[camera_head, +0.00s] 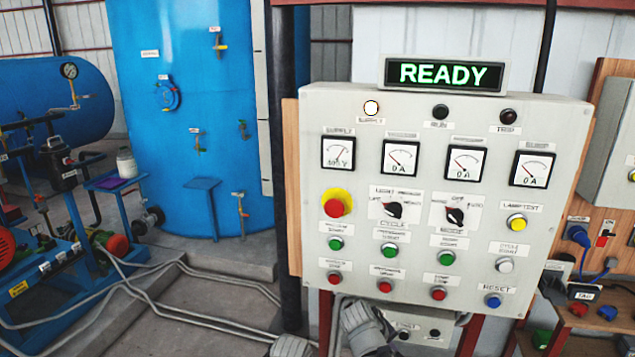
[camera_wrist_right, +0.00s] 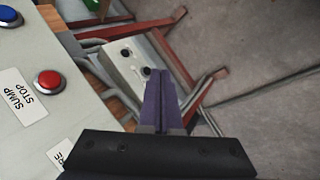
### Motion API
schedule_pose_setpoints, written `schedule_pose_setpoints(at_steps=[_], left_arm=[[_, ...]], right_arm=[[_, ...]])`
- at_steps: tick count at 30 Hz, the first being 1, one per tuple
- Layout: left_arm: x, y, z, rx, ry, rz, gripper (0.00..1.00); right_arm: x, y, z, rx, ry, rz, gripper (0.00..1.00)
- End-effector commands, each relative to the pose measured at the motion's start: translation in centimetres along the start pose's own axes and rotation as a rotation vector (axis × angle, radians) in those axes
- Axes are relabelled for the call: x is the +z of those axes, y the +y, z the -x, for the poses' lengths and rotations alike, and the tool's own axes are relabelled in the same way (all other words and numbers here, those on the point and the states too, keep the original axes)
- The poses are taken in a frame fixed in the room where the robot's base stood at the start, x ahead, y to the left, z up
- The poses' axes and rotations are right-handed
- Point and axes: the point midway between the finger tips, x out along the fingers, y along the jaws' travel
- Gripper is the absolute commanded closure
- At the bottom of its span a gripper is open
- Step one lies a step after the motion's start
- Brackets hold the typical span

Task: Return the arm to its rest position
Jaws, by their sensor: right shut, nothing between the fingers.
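My right gripper (camera_wrist_right: 158,73) shows in the right wrist view. Its two purple fingers are together with nothing between them. They point past the edge of the control panel, with a grey box (camera_wrist_right: 125,62) and the concrete floor behind them. The control panel (camera_head: 320,260) fills the right half of the head view, with its lit green READY sign (camera_head: 445,75) on top. In the right wrist view a red button (camera_wrist_right: 48,80) beside the SUMP STOP label lies left of the fingers, apart from them. I cannot make out either gripper in the head view.
A blue vertical tank (camera_head: 185,100) and a blue horizontal vessel (camera_head: 35,90) stand at the left. Grey cables (camera_head: 150,285) run over the floor. A wooden board with plugs and a red switch (camera_head: 602,241) is at the right. Red frame legs (camera_wrist_right: 208,88) stand below the panel.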

Motion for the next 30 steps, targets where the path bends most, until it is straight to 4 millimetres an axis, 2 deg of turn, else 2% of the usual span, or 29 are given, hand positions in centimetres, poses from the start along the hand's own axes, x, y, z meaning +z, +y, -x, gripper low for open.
schedule_pose_setpoints(at_steps=[1, 6, 17, 30], left_arm=[[0.0, 0.0, 0.0, 0.0, 0.0, 0.0, 0.5], [0.0, 0.0, 0.0, 0.0, 0.0, 0.0, 0.5], [0.0, 0.0, 0.0, 0.0, 0.0, 0.0, 0.5], [0.0, 0.0, 0.0, 0.0, 0.0, 0.0, 0.5]], right_arm=[[1.6, -0.8, -0.3, -0.066, -0.019, -0.058, 1.0], [4.3, -3.4, -0.4, -0.255, -0.068, -0.213, 1.0], [7.6, -7.5, 1.2, -0.556, -0.149, -0.442, 1.0], [7.2, -14.2, 5.7, -0.525, -0.168, -0.205, 1.0]])
